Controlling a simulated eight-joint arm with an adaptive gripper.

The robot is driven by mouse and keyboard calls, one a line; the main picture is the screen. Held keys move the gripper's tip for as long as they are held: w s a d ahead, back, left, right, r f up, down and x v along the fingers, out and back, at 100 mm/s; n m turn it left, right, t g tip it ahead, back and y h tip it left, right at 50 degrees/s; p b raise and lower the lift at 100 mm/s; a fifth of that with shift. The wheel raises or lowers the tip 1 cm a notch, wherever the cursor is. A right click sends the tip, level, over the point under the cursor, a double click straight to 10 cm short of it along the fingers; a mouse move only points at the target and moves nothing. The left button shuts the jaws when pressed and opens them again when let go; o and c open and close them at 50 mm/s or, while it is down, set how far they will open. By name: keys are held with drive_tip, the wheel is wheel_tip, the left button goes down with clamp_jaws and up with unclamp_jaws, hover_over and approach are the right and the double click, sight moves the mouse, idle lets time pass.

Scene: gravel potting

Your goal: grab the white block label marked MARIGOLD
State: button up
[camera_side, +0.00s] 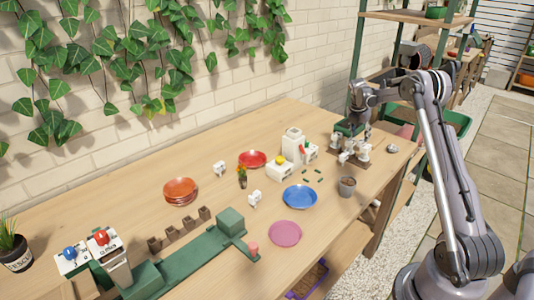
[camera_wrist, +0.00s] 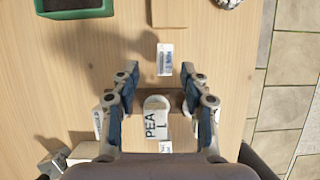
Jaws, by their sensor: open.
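My gripper (camera_wrist: 166,92) is open in the wrist view, its two fingers spread with nothing gripped. A white block label (camera_wrist: 156,122) with dark letters reading "PEA" and "L" stands between and below the fingers. A second white label (camera_wrist: 165,60) with small blue writing lies ahead of the fingertips. A third pale label (camera_wrist: 98,122) is partly hidden by the left finger. I cannot read MARIGOLD on any of them. In the side view my gripper (camera_side: 353,132) is over a brown rack (camera_side: 340,158) with several white labels (camera_side: 364,153).
A green box (camera_wrist: 75,8) is at the wrist view's top left. Two small white pieces (camera_side: 220,168) (camera_side: 255,198) are farther left.

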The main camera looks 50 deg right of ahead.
sight(361, 141)
drive_tip(key=shift+s+a+x, duration=0.15)
drive_tip(key=shift+x, duration=1.2)
drive_tip(key=shift+s+a+x, duration=0.15)
drive_tip(key=shift+a+x, duration=0.05)
drive_tip(key=shift+x, duration=1.1)
drive_tip(key=shift+f, duration=0.15)
clamp_jaws()
